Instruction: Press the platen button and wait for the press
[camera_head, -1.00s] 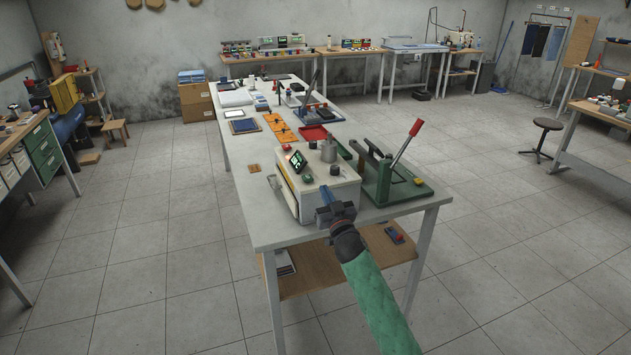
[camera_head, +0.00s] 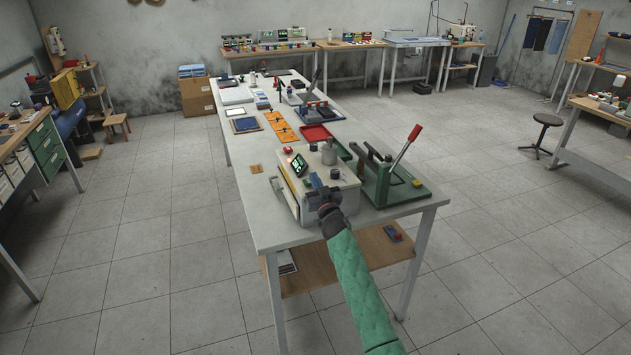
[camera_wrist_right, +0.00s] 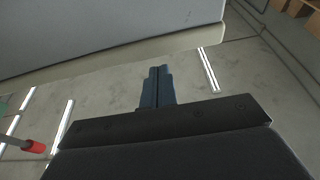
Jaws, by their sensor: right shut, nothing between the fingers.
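A cream box-shaped machine (camera_head: 343,202) stands at the near end of the long table, with a small lit green display (camera_head: 299,165) on top. A dark round knob (camera_head: 335,173) and a grey metal cylinder (camera_head: 329,153) are also on it. My right gripper (camera_head: 316,181) is shut and empty, its blue fingers over the front part of the machine's top. The round green-topped button there is now hidden behind the fingers; I cannot tell whether they touch it. The wrist view shows the closed blue fingers (camera_wrist_right: 156,87) close to a pale surface (camera_wrist_right: 100,35). My left gripper is out of view.
A green press (camera_head: 383,182) with a red-tipped lever (camera_head: 405,146) stands just right of the machine. A red tray (camera_head: 317,134), orange boards (camera_head: 282,127) and other items lie farther along the table (camera_head: 258,190). The table's near left part is clear.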

